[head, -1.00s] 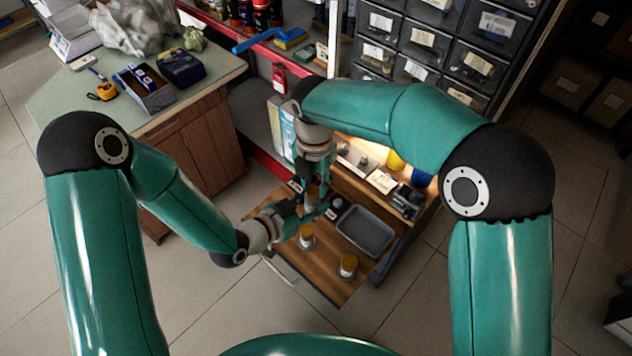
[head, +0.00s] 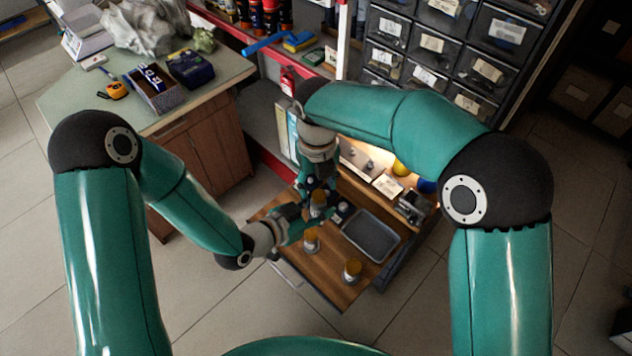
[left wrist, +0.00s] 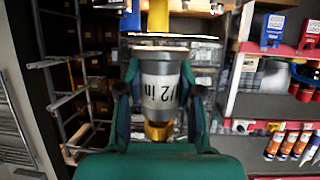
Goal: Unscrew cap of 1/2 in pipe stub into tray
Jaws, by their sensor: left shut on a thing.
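A pipe stub with a white "1/2 in" label (left wrist: 160,92) stands between the two fingers of my left gripper (left wrist: 160,100) in the left wrist view. My left gripper is shut on it. In the head view the held stub (head: 318,198) shows its orange-brown end at the top, above the wooden board. My left gripper (head: 298,222) comes from the left. My right gripper (head: 320,190) points down at the top of this stub; its fingers are small and partly hidden, so I cannot tell their opening. The grey tray (head: 371,236) is right of the stub and looks empty.
Two more capped stubs stand on the wooden board (head: 325,280), one near the left gripper (head: 311,240) and one at the front (head: 352,270). A small dark vise-like object (head: 412,205) and a white card (head: 387,185) lie behind the tray. Drawers stand behind.

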